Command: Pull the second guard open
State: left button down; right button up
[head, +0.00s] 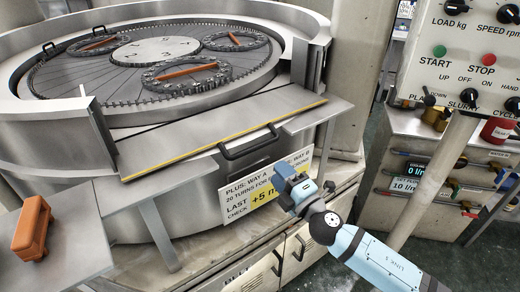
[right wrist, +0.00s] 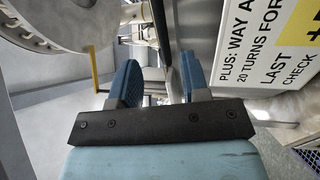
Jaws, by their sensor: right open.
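A grey guard panel (head: 190,143) with a yellow strip lies across the front of the round lapping machine. It carries a black bar handle (head: 248,143) on its front edge, near its right end. I cannot tell from a label whether this is the second guard. My right gripper (head: 291,178) is below and to the right of the handle, apart from it, in front of the white sign. In the right wrist view its two blue fingers (right wrist: 158,82) stand apart with nothing gripped. My left gripper is in neither view.
The lapping plate (head: 150,55) holds several rings with orange bars. A white sign (head: 265,182) hangs below the guard. An orange object (head: 32,228) sits on a grey shelf (head: 75,250) at left. A control panel (head: 470,60) and a cabinet with valves (head: 425,160) stand at right.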

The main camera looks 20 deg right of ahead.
jog(key=p+x, duration=0.1)
jog(key=x, duration=0.8)
jog(key=shift+w, duration=0.15)
jog(key=shift+p, duration=0.3)
grip_shut()
